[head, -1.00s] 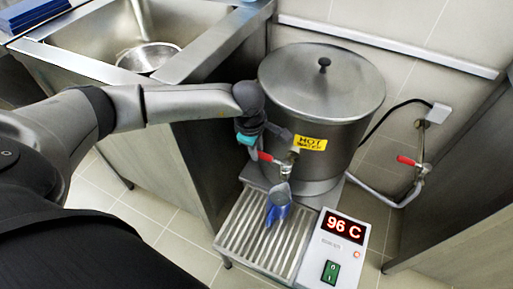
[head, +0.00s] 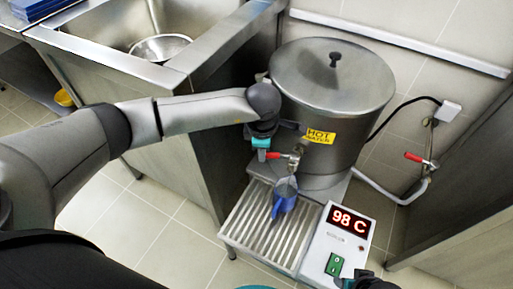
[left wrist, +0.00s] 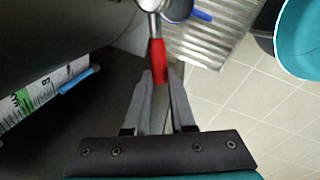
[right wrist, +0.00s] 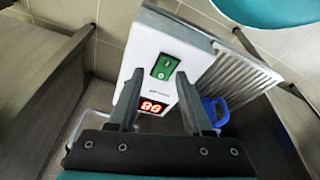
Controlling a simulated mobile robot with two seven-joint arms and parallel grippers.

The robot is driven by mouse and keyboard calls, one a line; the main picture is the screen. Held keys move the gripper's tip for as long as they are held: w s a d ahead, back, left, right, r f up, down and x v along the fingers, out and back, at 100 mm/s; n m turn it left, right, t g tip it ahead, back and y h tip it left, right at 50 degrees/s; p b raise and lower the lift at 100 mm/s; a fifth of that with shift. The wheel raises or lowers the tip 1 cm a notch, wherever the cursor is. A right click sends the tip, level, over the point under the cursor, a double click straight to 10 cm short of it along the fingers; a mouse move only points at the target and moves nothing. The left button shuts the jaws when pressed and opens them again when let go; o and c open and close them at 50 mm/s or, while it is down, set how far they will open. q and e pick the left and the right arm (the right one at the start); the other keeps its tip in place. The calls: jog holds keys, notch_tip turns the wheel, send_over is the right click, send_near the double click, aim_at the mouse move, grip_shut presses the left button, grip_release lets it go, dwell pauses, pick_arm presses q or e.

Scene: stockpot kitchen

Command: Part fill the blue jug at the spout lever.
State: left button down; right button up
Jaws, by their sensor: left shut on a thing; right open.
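The blue jug (head: 285,196) stands on the drip tray under the spout, with its blue handle towards me. I cannot make out its inside or any water stream. Its blue handle also shows in the right wrist view (right wrist: 214,112) and the left wrist view (left wrist: 201,15). The red spout lever (left wrist: 159,62) is between the fingertips of my left gripper (left wrist: 160,78), which is shut on it; in the head view the lever (head: 277,156) sticks out left of the tap. My right gripper (right wrist: 158,100) is open and empty, near the control box.
The steel hot water urn (head: 330,100) stands behind the slatted drip tray (head: 252,230). The control box (head: 318,240) reads 98 C and has a green switch (head: 334,265). A sink (head: 110,45) is at the left. Another red-handled valve (head: 414,157) is on the wall pipe.

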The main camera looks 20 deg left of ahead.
pick_arm(q)
jog(key=c, duration=0.8)
grip_release()
jog(key=shift+o, duration=0.2)
pick_arm(e)
jog(key=shift+s+f, duration=0.1)
jog(key=shift+f, duration=0.05)
pick_arm(q)
jog(key=shift+r, duration=0.4)
notch_tip(320, 180, up, 14)
jog(key=s+p, duration=0.2)
jog(key=p, duration=0.3)
jog(key=shift+s+d+p, duration=0.35)
jog(key=shift+s, duration=0.05)
pick_arm(e)
jog(key=s+d+f, duration=0.1)
jog(key=s+f, duration=0.2)
jog(key=f, duration=0.2)
jog(key=s+d+f+g, duration=0.1)
jog(key=s+d+f, duration=0.1)
jog(key=f, duration=0.3)
jog(key=shift+s+d+h, duration=0.3)
jog(key=shift+s, duration=0.25)
